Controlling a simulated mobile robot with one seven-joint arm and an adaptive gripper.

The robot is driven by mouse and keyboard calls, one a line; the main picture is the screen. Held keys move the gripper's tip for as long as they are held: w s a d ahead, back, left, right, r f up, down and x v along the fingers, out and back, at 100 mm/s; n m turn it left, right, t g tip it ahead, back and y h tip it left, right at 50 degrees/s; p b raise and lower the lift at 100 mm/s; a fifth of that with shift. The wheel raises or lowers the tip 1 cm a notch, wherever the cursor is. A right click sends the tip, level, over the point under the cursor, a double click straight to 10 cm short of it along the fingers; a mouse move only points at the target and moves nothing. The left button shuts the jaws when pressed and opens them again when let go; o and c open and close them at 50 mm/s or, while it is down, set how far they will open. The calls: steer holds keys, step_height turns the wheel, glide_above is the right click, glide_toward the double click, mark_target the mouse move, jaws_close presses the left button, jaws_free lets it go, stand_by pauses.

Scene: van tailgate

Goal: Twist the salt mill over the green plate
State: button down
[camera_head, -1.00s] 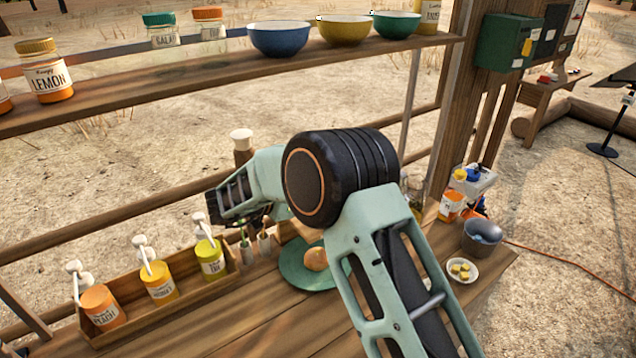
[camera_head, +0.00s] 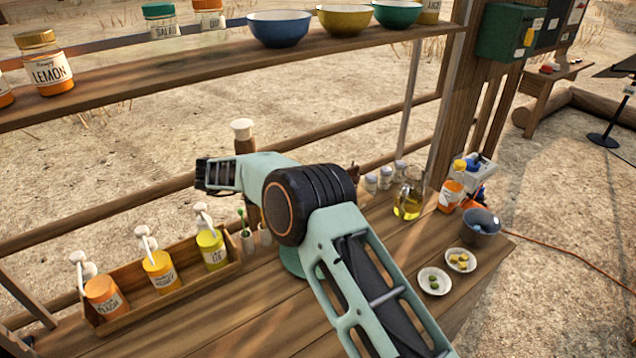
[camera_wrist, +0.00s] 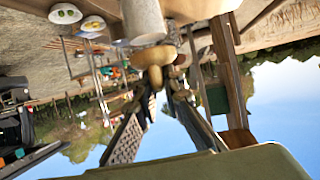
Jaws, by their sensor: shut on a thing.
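The salt mill shows in the wrist view as a wooden knob (camera_wrist: 154,56) with a pale grey cylinder (camera_wrist: 142,18) joined to it; that view is upside down, so the cylinder hangs below the knob. My gripper (camera_wrist: 161,84) is shut on the mill at its wooden end. In the head view my wrist hides most of the gripper and mill. The green plate (camera_head: 292,262) lies on the wooden counter, mostly covered by my arm. Only its left edge shows. I cannot tell whether the mill is over the plate.
A tall brown thing with a white cap (camera_head: 242,130) stands behind my arm. A wooden box (camera_head: 190,293) of pump bottles is at left. A glass jug (camera_head: 409,198), two small dishes (camera_head: 434,293) and a grey bowl (camera_head: 481,236) are at right. The shelf (camera_head: 220,70) crosses above. The front counter is clear.

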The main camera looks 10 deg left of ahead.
steer(key=shift+d, duration=0.1)
steer(key=c, duration=2)
jaws_free()
steer(key=shift+c, duration=0.2)
steer(key=v, duration=1.2)
steer(key=shift+f, duration=0.1)
